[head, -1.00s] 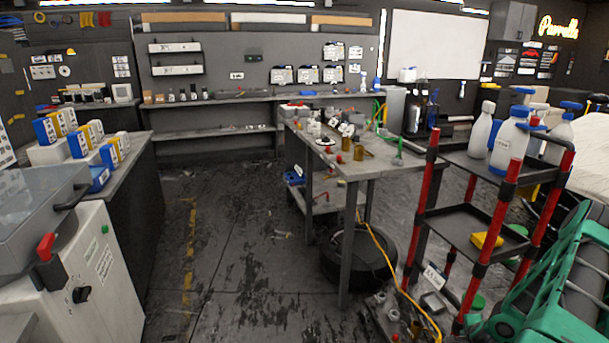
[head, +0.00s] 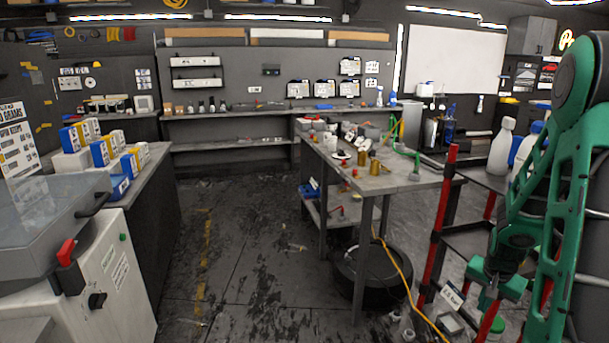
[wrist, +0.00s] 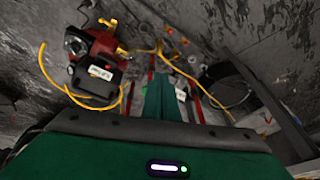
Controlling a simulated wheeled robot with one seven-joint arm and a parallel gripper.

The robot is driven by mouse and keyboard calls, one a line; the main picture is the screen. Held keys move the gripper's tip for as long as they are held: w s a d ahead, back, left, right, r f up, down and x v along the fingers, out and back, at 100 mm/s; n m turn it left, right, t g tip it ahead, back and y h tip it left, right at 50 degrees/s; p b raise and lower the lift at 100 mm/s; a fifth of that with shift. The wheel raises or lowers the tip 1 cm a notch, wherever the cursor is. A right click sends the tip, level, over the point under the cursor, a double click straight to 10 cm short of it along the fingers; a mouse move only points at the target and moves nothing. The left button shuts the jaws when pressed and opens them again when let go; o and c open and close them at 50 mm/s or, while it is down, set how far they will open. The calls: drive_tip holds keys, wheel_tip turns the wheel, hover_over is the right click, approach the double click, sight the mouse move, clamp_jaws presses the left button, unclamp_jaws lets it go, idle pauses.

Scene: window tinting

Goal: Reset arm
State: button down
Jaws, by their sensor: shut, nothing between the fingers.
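My green arm (head: 565,190) fills the right side of the head view, with its upper joint high and its links running downward. Its lower end hangs in front of the black cart with red posts. In the wrist view the green fingers of my gripper (wrist: 165,85) are together and empty, pointing away from the camera towards the floor. The green gripper body with a lit strip (wrist: 168,168) spans the bottom of that view. Nothing is held.
The cart (head: 437,235) carries white bottles (head: 500,147) close to my arm. A grey workbench (head: 395,183) with small items stands left of it, a tyre (head: 350,272) beneath. A red machine (wrist: 95,55) with a yellow hose shows in the wrist view. The middle floor (head: 245,250) is mostly clear.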

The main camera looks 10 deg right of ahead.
drive_tip(key=s+a+r+n+g+y, duration=0.2)
drive_tip(key=s+a+r+n, duration=0.3)
drive_tip(key=s+a+r, duration=1.2)
drive_tip(key=s+a+y, duration=0.1)
drive_tip(key=s+a, duration=0.2)
drive_tip(key=s, duration=0.1)
drive_tip(key=shift+n, duration=0.4)
drive_tip(key=shift+s, duration=0.1)
